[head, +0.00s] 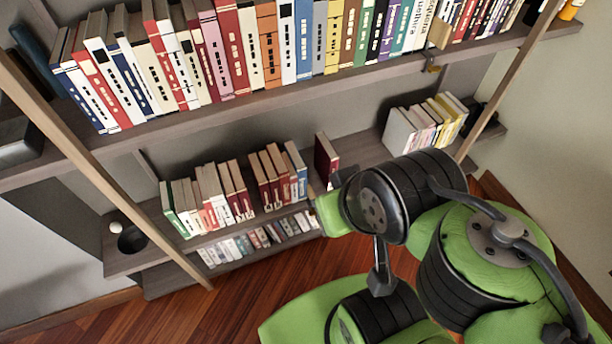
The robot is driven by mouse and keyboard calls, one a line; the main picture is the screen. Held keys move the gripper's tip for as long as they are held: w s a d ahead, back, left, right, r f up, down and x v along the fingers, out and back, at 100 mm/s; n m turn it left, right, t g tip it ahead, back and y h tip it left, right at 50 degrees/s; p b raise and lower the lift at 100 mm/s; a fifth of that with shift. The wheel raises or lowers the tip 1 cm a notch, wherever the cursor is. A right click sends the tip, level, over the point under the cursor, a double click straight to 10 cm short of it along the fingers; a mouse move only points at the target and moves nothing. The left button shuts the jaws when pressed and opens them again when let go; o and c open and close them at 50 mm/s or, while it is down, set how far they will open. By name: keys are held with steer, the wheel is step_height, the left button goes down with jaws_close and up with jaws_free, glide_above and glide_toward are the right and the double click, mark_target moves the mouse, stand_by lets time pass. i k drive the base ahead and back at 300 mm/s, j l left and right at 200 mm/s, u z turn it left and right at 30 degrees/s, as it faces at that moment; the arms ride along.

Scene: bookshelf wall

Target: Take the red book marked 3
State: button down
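A dark red book (325,158) stands alone and upright on the middle shelf, just left of my arm. Other dark red books (240,192) stand in rows further left on that shelf. Brighter red-spined books (106,88) are on the upper shelf. I cannot read a 3 on any spine. My green and black arm reaches in from the lower right. A small dark part at its far end, probably my gripper (342,178), shows close to the lone dark red book. The arm hides most of it; its fingers and any contact cannot be made out.
The upper shelf (270,100) is packed with books and overhangs the middle one. Slanted wooden posts (100,170) frame the shelves. A lower shelf holds small books (258,238). The wooden floor (250,290) is clear.

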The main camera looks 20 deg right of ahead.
mark_target(326, 163)
steer(key=k+l, duration=0.25)
steer(key=l, duration=0.15)
steer(key=k+l, duration=0.2)
steer(key=l, duration=0.25)
steer(key=k+l, duration=0.25)
steer(key=l, duration=0.15)
